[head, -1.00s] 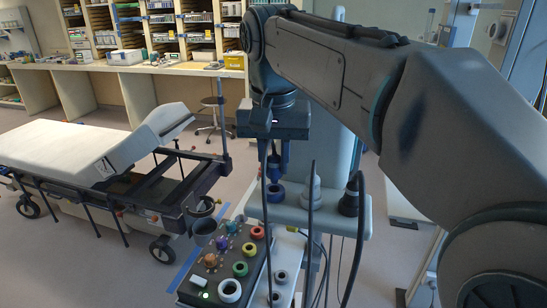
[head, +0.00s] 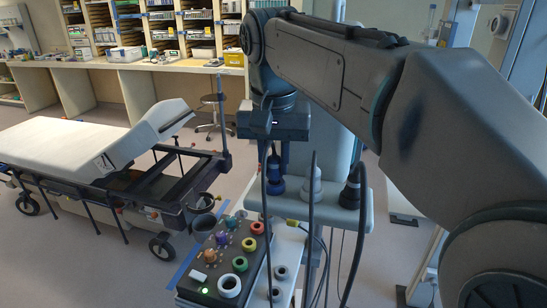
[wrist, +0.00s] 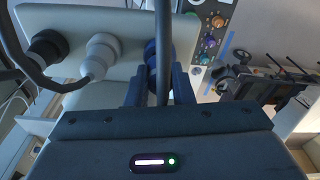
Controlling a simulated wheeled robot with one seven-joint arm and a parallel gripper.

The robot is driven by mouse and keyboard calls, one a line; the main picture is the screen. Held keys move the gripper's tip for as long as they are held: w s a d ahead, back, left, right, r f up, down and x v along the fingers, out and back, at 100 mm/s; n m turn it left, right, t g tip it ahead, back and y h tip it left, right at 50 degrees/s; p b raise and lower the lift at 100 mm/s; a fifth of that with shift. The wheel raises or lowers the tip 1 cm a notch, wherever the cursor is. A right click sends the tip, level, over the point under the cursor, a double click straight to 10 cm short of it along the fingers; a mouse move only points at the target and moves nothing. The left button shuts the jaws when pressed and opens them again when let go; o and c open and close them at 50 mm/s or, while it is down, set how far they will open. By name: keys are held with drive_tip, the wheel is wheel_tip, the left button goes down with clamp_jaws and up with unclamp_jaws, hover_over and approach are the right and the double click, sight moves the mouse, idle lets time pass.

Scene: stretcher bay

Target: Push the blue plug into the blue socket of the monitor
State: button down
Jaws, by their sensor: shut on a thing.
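My gripper (head: 274,160) points down and is shut on the blue plug (head: 272,182), whose dark cable rises past the fingers. In the wrist view my gripper (wrist: 160,90) has its two fingers on either side of the blue plug (wrist: 150,56). The plug stands upright at the blue socket on the left of the pale ledge of the monitor (head: 300,206). Plug and fingers hide most of the socket, and I cannot tell how deep the plug sits.
A grey plug (head: 312,184) and a black plug (head: 350,192) with cables stand on the same ledge, to the right. A box with coloured rings and knobs (head: 225,262) is in front, lower left. A stretcher (head: 100,160) stands at left, a counter (head: 130,65) behind.

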drive_tip(key=shift+f+b, duration=0.3)
drive_tip(key=shift+f, duration=0.2)
drive_tip(key=c, duration=1.2)
unclamp_jaws()
drive_tip(key=shift+o, duration=0.2)
drive_tip(key=shift+r, duration=0.1)
